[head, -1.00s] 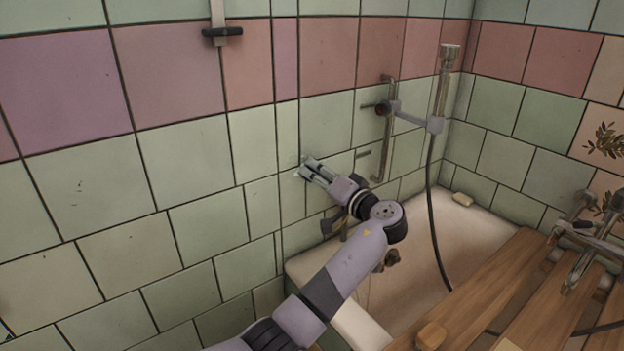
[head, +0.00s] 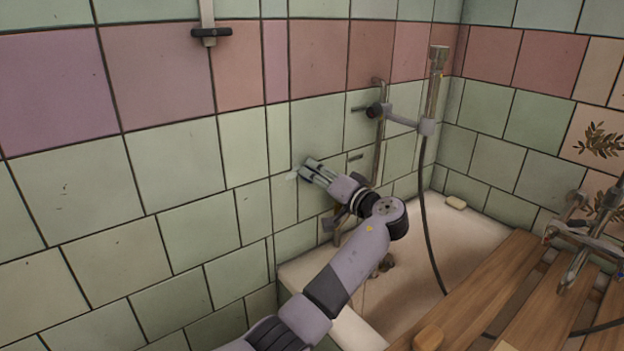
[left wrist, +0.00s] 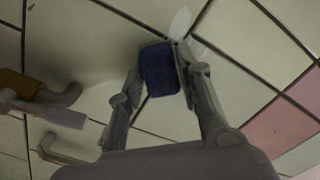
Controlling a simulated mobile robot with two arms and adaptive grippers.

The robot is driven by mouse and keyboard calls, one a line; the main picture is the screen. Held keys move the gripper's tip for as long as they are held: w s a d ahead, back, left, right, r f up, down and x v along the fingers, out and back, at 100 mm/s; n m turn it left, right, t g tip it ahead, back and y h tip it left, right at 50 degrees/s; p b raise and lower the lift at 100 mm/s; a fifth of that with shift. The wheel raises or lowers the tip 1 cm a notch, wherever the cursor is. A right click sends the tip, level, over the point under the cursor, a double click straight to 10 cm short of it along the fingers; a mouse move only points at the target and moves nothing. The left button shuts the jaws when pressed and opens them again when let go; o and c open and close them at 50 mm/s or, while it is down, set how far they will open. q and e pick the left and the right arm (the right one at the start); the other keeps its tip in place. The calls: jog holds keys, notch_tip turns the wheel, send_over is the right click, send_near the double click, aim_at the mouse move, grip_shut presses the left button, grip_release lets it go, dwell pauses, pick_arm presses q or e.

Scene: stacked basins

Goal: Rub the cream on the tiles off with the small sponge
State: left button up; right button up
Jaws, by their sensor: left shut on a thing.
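My left gripper (head: 311,169) is up at the green wall tiles (head: 240,155), left of the shower fittings. In the left wrist view my left gripper (left wrist: 160,78) is shut on a small dark blue sponge (left wrist: 159,69), held between its fingertips at the tiles. Whether the sponge touches them is hard to tell. A whitish smear of cream (left wrist: 181,22) shows on the tiles just beyond the fingertips. In the head view the cream (head: 291,175) is a faint pale patch at the left of the gripper. My right gripper is not in view.
A tub (head: 300,275) stands below, with a wooden slatted board (head: 500,280) across it. A shower hose (head: 424,210) and a wall bar (head: 380,140) are close right of my left arm.

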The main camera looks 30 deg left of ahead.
pick_arm(q)
jog(key=shift+w+d, duration=0.1)
jog(key=shift+w, duration=0.05)
jog(key=shift+w+d+f+b, duration=0.1)
jog(key=shift+w+b, duration=0.2)
jog(key=shift+b, duration=0.25)
jog(key=shift+s+a+p, duration=0.35)
jog(key=shift+s+p, duration=0.15)
jog(key=shift+s, duration=0.3)
jog(key=shift+s+a+p, duration=0.4)
jog(key=shift+s+p, duration=0.15)
jog(key=shift+s, duration=0.3)
jog(key=shift+s+a+p, duration=0.35)
jog(key=shift+s+p, duration=0.15)
jog(key=shift+s, duration=0.3)
jog(key=shift+s+a+p, duration=0.35)
jog(key=shift+s+p, duration=0.05)
jog(key=shift+s, duration=0.5)
jog(key=shift+s+a+p, duration=0.35)
jog(key=shift+s+p, duration=0.05)
jog(key=shift+s, duration=0.45)
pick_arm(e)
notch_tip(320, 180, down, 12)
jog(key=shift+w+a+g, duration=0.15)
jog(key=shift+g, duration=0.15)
